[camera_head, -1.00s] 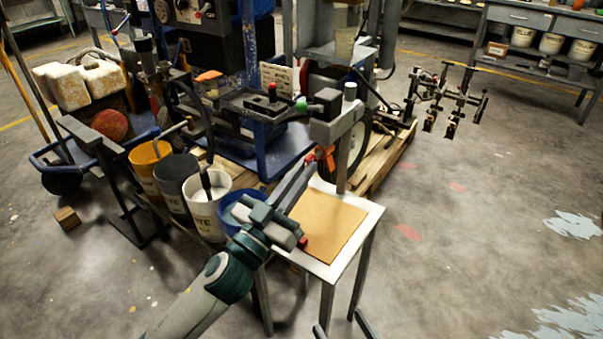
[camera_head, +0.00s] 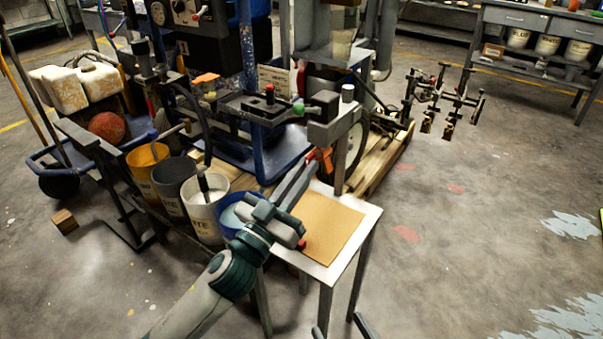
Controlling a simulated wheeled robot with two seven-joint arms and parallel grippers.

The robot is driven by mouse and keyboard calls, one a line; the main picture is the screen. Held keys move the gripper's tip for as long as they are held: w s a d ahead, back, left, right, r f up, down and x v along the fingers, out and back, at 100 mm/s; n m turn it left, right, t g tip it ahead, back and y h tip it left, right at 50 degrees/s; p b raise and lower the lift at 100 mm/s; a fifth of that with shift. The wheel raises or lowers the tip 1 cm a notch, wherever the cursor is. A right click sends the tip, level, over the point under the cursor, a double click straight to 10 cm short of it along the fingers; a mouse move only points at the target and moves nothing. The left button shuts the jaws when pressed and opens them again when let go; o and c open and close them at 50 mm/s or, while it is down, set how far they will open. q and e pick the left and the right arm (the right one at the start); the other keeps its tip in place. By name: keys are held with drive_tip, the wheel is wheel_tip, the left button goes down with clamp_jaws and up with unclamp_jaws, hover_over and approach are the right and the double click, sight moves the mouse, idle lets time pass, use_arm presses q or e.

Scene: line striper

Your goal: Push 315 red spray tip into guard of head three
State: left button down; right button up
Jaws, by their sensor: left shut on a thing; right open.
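My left gripper (camera_head: 300,178) reaches up from the lower left over the small table. Its jaws are closed, but what they hold is too small to make out. An orange-red piece (camera_head: 320,157) shows just beyond its fingertips; I cannot tell if they touch. A small red piece (camera_head: 301,244) shows beside the gripper body at the table's left edge; I cannot tell whether it is the 315 tip. The spray heads with their guards (camera_head: 440,98) hang at the right, far from the gripper; head three cannot be singled out. My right gripper (camera_head: 342,328) is open and empty at the bottom edge.
The small white table (camera_head: 372,222) carries a tan mat (camera_head: 335,230). A grey post (camera_head: 340,125) stands at its back. A yellow bucket (camera_head: 148,165), a white bucket (camera_head: 203,220) and a blue bucket (camera_head: 238,210) stand left. The floor at right is open.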

use_arm(q)
drive_tip(key=shift+w+d, duration=0.25)
drive_tip(key=shift+w, duration=0.2)
drive_tip(key=c, duration=1.5)
unclamp_jaws()
drive_tip(key=shift+s, duration=0.1)
drive_tip(key=shift+v, duration=3.45)
